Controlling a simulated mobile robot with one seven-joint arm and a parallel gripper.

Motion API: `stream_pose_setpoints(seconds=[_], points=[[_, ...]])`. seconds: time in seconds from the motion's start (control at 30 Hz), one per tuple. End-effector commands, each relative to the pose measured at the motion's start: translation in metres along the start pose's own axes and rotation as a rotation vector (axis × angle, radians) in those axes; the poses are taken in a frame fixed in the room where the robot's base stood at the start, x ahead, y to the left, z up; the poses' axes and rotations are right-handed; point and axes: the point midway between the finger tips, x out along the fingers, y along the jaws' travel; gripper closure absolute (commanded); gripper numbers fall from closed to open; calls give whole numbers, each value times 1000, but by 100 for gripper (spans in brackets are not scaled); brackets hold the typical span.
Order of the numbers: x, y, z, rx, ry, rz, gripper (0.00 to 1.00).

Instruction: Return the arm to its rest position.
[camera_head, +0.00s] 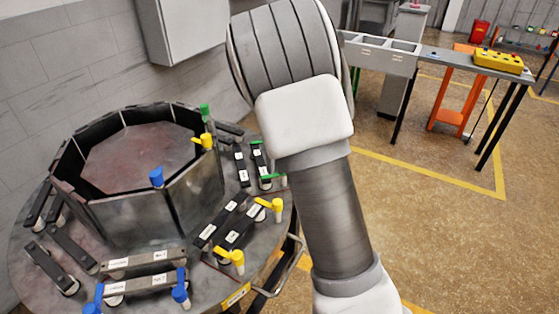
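My arm rises through the middle of the picture, bent at a large grey ribbed joint near the top centre. Its white and dark grey links run down to the bottom edge. My gripper is not in view, so I cannot see whether it holds anything. The furnace part (197,191), a dark metal ring of upright plates, stands on a round base plate (205,287) to the left of my arm. My arm appears in front of the right edge of this plate.
Dark bars (148,262) with blue, yellow and green clips lie around the ring. A grey cabinet (182,30) hangs on the wall behind. A bench with a yellow control box (498,61) and an orange stand (452,90) are at the right.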

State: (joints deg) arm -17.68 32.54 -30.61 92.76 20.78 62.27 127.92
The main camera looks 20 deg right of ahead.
Motion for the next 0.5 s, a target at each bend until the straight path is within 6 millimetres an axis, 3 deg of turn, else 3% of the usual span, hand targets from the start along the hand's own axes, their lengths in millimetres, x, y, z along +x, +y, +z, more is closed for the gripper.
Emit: stream_pose_setpoints(seconds=[0.27, 0.37, 0.5], points=[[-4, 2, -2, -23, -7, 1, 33], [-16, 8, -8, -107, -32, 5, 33], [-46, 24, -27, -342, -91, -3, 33]])
